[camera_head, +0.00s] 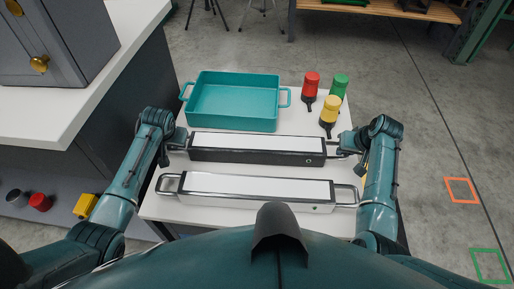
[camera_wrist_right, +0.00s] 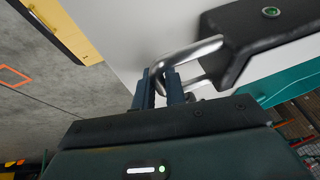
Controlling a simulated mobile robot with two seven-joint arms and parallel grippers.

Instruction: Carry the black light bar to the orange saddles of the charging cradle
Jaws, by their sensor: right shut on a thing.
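The black light bar (camera_head: 257,158) has a white top panel and a metal handle at each end. It lies crosswise over the white table between my two arms; I cannot tell whether it touches the table. My right gripper (camera_head: 341,147) is shut on its right handle. In the right wrist view the fingers (camera_wrist_right: 160,92) are at the metal handle loop, beside the bar's black end (camera_wrist_right: 262,35) with a green button. My left gripper (camera_head: 181,142) is at the left handle; its fingers are too small to judge. I make out no charging cradle or orange saddles.
A silver light bar (camera_head: 256,190) with handles lies nearer to me on the white table (camera_head: 160,207). Behind the black bar stand a teal tray (camera_head: 235,127), and red (camera_head: 311,84), yellow (camera_head: 330,108) and green (camera_head: 340,84) capped items. A grey cabinet stands left.

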